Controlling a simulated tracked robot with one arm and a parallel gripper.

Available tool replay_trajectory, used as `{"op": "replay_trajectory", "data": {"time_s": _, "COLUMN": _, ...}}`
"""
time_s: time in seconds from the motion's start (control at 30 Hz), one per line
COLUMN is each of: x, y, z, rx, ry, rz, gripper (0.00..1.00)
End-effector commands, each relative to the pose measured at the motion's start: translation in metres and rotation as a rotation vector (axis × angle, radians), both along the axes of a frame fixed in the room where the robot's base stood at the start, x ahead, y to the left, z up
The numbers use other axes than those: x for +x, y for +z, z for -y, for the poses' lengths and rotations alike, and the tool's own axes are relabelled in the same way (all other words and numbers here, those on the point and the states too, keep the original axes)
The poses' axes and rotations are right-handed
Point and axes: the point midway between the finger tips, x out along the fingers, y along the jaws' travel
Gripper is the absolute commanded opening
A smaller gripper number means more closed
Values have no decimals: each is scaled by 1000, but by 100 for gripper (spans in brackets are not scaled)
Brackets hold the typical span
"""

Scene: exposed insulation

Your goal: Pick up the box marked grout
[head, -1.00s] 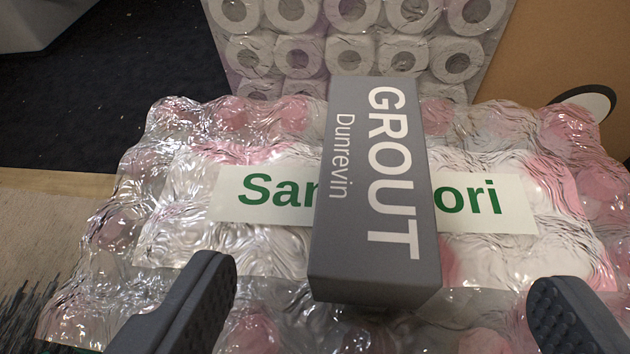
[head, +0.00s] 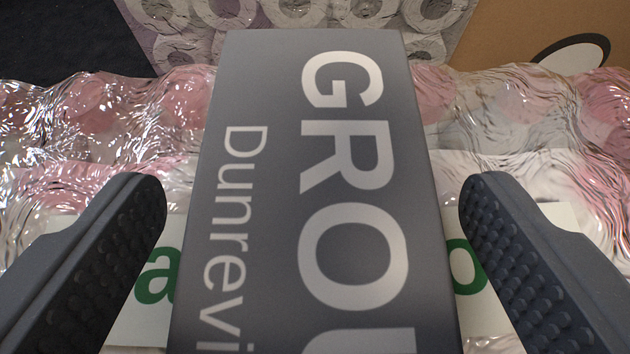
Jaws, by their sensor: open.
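The grey box marked GROUT and Dunrevin (head: 315,190) fills the middle of the head view, its near end cut off by the bottom edge. It lies on a clear plastic-wrapped pack (head: 520,115) with pink and white contents and a partly hidden label with green letters. My gripper (head: 312,215) is open, with one dark studded finger to the left of the box and one to the right. A gap shows between each finger and the box's sides. How far down the fingers reach beside the box is hard to tell.
Behind the wrapped pack stands another pack of white rolls (head: 300,15). A brown cardboard surface (head: 510,35) with a black-and-white oval mark is at the back right. Dark floor (head: 60,40) shows at the back left.

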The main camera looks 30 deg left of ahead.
Motion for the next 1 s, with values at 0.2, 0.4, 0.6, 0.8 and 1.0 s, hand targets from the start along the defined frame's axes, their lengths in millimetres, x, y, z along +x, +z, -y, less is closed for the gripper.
{"op": "replay_trajectory", "data": {"time_s": 0.2, "x": 4, "y": -3, "z": -3, "rx": 1, "ry": 0, "rz": 0, "gripper": 82}}
{"op": "replay_trajectory", "data": {"time_s": 0.4, "x": 4, "y": -3, "z": -3, "rx": 1, "ry": 0, "rz": 0, "gripper": 46}}
{"op": "replay_trajectory", "data": {"time_s": 0.6, "x": 4, "y": -3, "z": -3, "rx": 1, "ry": 0, "rz": 0, "gripper": 19}}
{"op": "replay_trajectory", "data": {"time_s": 0.8, "x": 4, "y": 0, "z": -3, "rx": 1, "ry": 0, "rz": 0, "gripper": 19}}
{"op": "replay_trajectory", "data": {"time_s": 1.0, "x": 5, "y": 24, "z": -2, "rx": 0, "ry": 0, "rz": 2, "gripper": 19}}
